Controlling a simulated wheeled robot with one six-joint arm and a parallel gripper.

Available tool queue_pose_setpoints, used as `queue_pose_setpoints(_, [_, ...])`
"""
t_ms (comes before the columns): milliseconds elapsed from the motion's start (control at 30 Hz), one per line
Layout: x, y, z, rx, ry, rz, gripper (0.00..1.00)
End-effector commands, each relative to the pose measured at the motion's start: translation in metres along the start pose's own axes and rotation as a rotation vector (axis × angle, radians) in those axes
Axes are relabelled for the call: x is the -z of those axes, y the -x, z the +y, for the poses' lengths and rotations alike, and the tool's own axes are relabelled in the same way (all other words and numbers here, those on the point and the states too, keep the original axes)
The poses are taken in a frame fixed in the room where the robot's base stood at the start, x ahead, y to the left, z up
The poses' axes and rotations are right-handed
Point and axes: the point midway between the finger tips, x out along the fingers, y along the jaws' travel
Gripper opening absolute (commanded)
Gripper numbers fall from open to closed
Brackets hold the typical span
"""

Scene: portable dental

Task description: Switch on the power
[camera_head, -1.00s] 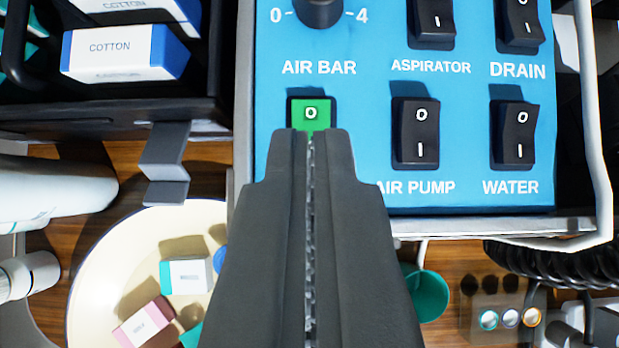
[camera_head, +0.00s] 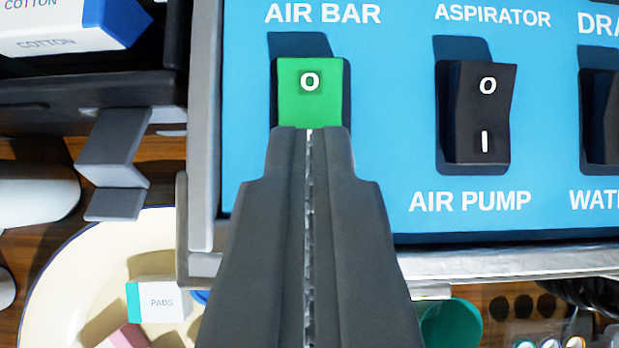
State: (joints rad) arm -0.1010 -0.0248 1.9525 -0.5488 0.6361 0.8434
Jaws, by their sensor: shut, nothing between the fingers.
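A green rocker switch (camera_head: 311,92) with a white "O" on its upper half sits on the blue control panel (camera_head: 390,110), below the "AIR BAR" label. My gripper (camera_head: 309,130) is shut and empty. Its fingertips overlap the lower part of the green switch and hide that half and any label below it. I cannot tell whether the tips touch the switch.
A black air pump switch (camera_head: 478,115) stands to the right, with part of a water switch (camera_head: 601,118) at the right edge. A grey bracket (camera_head: 112,150) and a cream bowl (camera_head: 60,270) lie left of the panel. A cotton box (camera_head: 70,22) sits at the upper left.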

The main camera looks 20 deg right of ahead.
Motion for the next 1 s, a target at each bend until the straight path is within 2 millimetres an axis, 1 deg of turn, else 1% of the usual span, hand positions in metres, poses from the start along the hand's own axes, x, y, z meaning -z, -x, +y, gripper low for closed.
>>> queue_pose_setpoints(267, [0.001,0.001,0.0,0.0,0.0,0.0,0.0])
queue_pose_setpoints(700, [0.011,0.012,0.0,0.0,0.0,0.0,0.0])
queue_pose_setpoints(1000, [0.011,0.012,0.0,0.0,0.0,0.0,0.0])
